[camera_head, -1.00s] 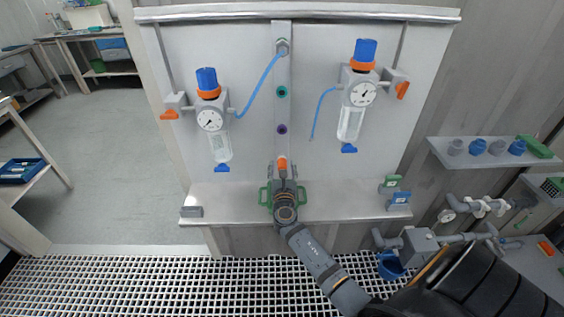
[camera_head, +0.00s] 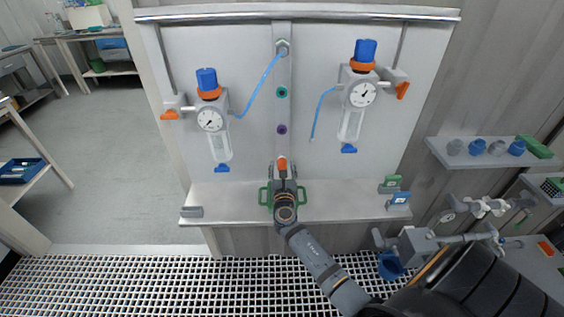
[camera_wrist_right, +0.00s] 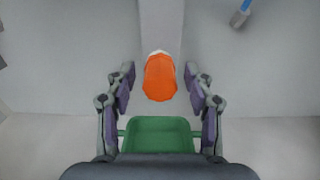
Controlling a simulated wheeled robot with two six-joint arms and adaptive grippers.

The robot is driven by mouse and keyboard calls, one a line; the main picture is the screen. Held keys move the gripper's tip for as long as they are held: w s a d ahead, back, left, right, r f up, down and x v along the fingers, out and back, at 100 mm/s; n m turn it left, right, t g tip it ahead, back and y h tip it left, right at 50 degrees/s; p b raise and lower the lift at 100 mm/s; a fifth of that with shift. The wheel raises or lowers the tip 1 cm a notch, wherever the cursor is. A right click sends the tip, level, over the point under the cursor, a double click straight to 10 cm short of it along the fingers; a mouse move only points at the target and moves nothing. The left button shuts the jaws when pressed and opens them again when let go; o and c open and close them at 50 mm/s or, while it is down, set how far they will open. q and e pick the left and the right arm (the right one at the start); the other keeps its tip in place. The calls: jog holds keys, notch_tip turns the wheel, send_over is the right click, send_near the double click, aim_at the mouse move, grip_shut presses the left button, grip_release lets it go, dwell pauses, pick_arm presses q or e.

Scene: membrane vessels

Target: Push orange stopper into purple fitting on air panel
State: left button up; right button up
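The orange stopper (camera_head: 282,163) shows at the front of my right gripper (camera_head: 283,172), low in front of the air panel (camera_head: 235,60). In the right wrist view the stopper (camera_wrist_right: 160,80) is between the two fingers of the right gripper (camera_wrist_right: 160,78), with a visible gap on each side. The fingers look open and not touching it. What supports the stopper is hidden. The purple fitting (camera_head: 282,129) is on the panel's middle strip, above the stopper and gripper. It does not show in the wrist view. My left gripper is not in view.
A green tray (camera_wrist_right: 157,136) is below the stopper on the ledge (camera_head: 340,200). A teal fitting (camera_head: 282,92) is above the purple one. Gauge units (camera_head: 211,119) and (camera_head: 362,94) flank the strip, with blue tubes. Green and blue blocks (camera_head: 398,200) stand at the ledge's right.

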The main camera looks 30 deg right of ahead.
grip_shut()
jog(key=shift+f, duration=0.1)
jog(key=shift+s+a, duration=0.15)
jog(key=shift+s, duration=0.05)
jog(key=shift+p+v, duration=0.45)
jog(key=shift+v, duration=2.3)
